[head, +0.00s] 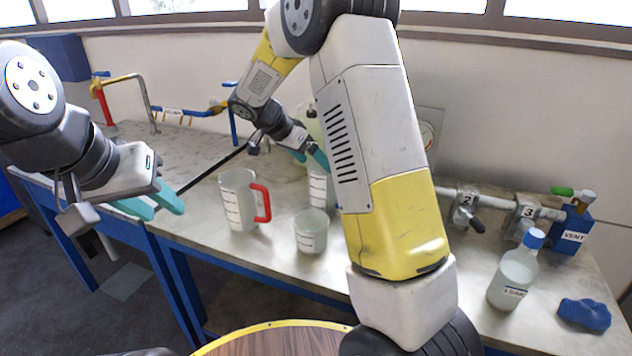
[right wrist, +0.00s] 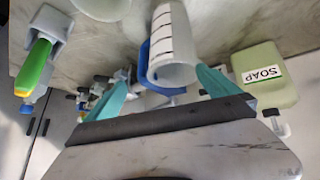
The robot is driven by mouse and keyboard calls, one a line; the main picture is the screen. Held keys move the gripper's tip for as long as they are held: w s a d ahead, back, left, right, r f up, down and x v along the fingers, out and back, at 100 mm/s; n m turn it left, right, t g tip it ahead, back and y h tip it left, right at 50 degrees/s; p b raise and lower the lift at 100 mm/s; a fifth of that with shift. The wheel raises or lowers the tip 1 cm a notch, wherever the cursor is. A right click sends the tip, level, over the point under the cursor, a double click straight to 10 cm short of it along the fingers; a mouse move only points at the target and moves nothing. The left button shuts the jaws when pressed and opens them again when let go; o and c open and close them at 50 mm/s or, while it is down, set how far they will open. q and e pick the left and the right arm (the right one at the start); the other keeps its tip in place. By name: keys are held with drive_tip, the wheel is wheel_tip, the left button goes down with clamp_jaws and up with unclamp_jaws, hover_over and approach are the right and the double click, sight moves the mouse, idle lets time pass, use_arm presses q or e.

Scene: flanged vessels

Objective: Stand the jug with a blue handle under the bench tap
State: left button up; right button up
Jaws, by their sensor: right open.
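The jug with a blue handle (right wrist: 172,45) is a pale marked vessel in the right wrist view, its handle (right wrist: 144,66) to the left. In the head view the pale marked vessel (head: 320,190), partly hidden by my right arm, seems to be this jug; its handle is hidden there. My right gripper (head: 309,157) is open, also seen in the right wrist view (right wrist: 163,90), its teal fingers either side of the jug; contact is unclear. My left gripper (head: 164,211) is open and empty at the bench's front edge. The bench tap (head: 148,100) stands at the back left.
A red-handled jug (head: 238,205) and a small beaker (head: 311,235) stand on the bench nearby. A green soap bottle (right wrist: 265,75) is near the right finger. Worktop below the tap looks clear.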

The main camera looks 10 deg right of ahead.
sight(331, 191)
drive_tip(key=shift+w+a+f+m+t+h, duration=0.2)
drive_tip(key=shift+w+a+m+t+h, duration=0.2)
drive_tip(key=shift+w+m+t, duration=0.4)
drive_tip(key=x, duration=0.7)
drive_tip(key=shift+w+d+f, duration=0.15)
drive_tip(key=shift+d+f, duration=0.05)
drive_tip(key=shift+d, duration=0.1)
drive_tip(key=c, duration=1.8)
drive_tip(key=shift+c, duration=0.2)
drive_tip(key=shift+r, duration=0.2)
